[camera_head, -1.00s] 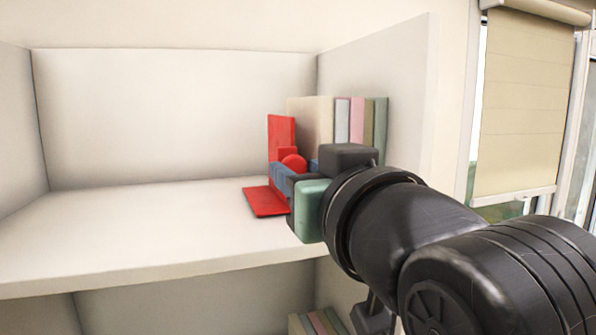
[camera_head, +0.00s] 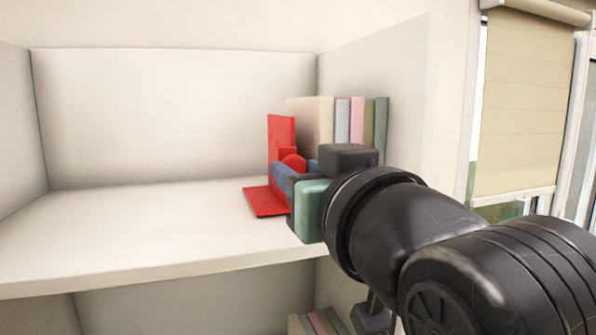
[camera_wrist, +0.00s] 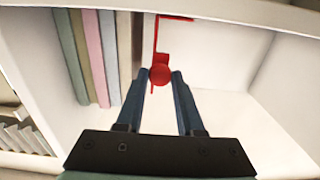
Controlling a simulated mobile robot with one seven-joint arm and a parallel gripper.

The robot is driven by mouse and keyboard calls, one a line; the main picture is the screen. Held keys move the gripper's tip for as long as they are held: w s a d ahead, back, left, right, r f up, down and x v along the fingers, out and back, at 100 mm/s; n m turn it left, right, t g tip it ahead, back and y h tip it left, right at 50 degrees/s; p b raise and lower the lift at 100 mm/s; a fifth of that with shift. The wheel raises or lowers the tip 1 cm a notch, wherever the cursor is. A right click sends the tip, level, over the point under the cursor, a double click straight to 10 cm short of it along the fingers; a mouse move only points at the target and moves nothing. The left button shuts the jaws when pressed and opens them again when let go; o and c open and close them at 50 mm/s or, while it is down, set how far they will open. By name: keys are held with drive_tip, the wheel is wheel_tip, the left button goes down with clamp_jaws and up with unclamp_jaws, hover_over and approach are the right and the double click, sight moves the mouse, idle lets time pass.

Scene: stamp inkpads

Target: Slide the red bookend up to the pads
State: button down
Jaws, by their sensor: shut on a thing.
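The red bookend (camera_head: 281,135) stands on the shelf board, with a tall upright plate, a flat foot (camera_head: 265,202) reaching to the left and front, and a round knob (camera_wrist: 160,75). The pads (camera_head: 357,118) are several upright slabs in beige, grey, pink, olive and green, in a row against the right wall. They also show at the left of the wrist view (camera_wrist: 92,55). The bookend is just left of the beige pad, with a narrow gap in the wrist view. My gripper (camera_wrist: 160,77) is shut on the bookend's knob, one blue finger on each side.
The shelf board (camera_head: 130,225) is clear to the left of the bookend. The right side wall (camera_head: 400,100) stands close behind my arm. More slabs (camera_head: 315,322) stand on a lower shelf. A window with a blind (camera_head: 525,105) is at the far right.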

idle(0.5)
drive_tip(key=shift+w+d, duration=0.2)
drive_tip(key=shift+d, duration=0.4)
drive_tip(key=shift+w+d, duration=0.15)
drive_tip(key=shift+d, duration=0.4)
drive_tip(key=c, duration=0.5)
unclamp_jaws()
drive_tip(key=shift+c, duration=0.2)
drive_tip(key=v, duration=1.3)
drive_tip(key=a+f+m+t+h+b, duration=0.3)
drive_tip(key=a+t+b, duration=0.4)
drive_tip(key=t+b, duration=0.3)
drive_tip(key=f+h+b, duration=0.1)
drive_tip(key=h+b, duration=0.1)
drive_tip(key=shift+s+m+h, duration=0.2)
drive_tip(key=shift+m+h, duration=0.1)
